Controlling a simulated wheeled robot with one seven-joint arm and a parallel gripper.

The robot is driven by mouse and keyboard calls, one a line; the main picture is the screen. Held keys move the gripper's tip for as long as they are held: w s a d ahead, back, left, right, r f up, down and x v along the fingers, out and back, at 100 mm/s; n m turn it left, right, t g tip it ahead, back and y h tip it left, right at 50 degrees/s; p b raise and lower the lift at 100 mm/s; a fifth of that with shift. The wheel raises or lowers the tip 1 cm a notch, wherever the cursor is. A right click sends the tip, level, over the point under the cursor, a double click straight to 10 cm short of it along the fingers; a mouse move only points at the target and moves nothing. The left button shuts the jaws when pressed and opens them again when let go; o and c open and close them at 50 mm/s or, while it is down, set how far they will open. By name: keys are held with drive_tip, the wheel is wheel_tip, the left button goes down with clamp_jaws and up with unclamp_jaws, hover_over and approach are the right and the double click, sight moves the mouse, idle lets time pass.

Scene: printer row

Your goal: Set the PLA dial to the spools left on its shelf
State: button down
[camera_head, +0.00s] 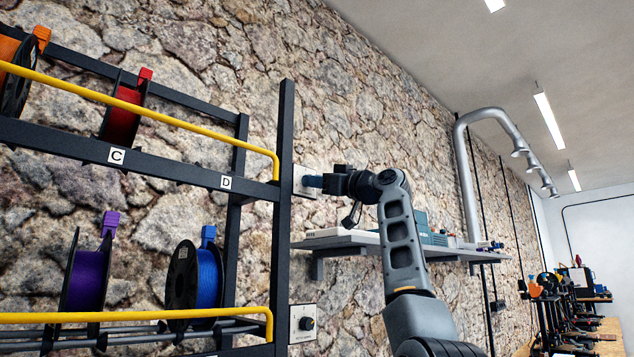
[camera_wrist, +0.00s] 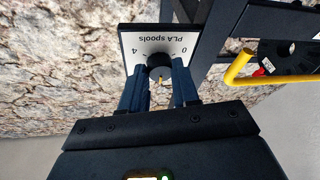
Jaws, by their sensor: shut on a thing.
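The PLA dial's white plate (camera_wrist: 140,42) shows upside down in the wrist view, marked "PLA spools" with 0 and 4; other marks are hidden. My gripper (camera_wrist: 160,84) is shut on its black knob (camera_wrist: 159,60), one blue finger on each side. In the head view, my gripper (camera_head: 314,182) meets the plate (camera_head: 300,181) beside the rack post. An orange spool (camera_head: 14,75) and a red spool (camera_head: 122,115) stand on the upper shelf. Which shelf is PLA cannot be read.
A purple spool (camera_head: 86,278) and a blue spool (camera_head: 195,278) stand on the lower shelf. A second dial (camera_head: 303,323) is below. Yellow rails (camera_head: 160,115) front the rack. A grey wall shelf (camera_head: 350,241) with items is behind my arm. Tags C and D label the upper beam.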

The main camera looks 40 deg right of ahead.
drive_tip(key=c, duration=0.8)
unclamp_jaws()
drive_tip(key=shift+c, duration=0.2)
drive_tip(key=b+v, duration=0.3)
drive_tip(key=v, duration=0.4)
drive_tip(key=shift+s, duration=0.4)
drive_tip(key=shift+f, duration=0.2)
